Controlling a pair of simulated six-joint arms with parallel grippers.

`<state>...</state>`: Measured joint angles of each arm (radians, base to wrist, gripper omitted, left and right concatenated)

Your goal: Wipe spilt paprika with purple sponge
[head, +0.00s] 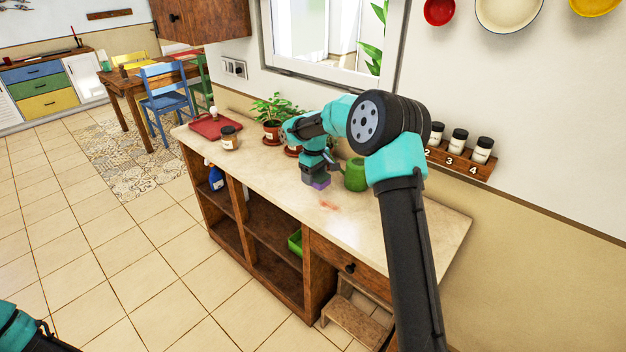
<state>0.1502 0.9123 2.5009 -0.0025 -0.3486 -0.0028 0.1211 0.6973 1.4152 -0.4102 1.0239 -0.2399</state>
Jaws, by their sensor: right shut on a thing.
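The purple sponge (320,184) is at the countertop (275,178), below my right gripper (318,178), which is shut on it. Only a small part of the sponge shows under the gripper. I cannot tell whether the sponge touches the counter. The spilt paprika (329,205) is a small reddish smear on the counter, just in front of and slightly right of the sponge. My left arm shows only in part at the bottom left corner; its gripper is out of view.
A green watering can (355,175) stands close to the right of the gripper. Potted plants (272,130) stand behind it. A jar (229,138) and a red board (215,126) are at the left end. A rack (462,160) holds spice jars on the wall.

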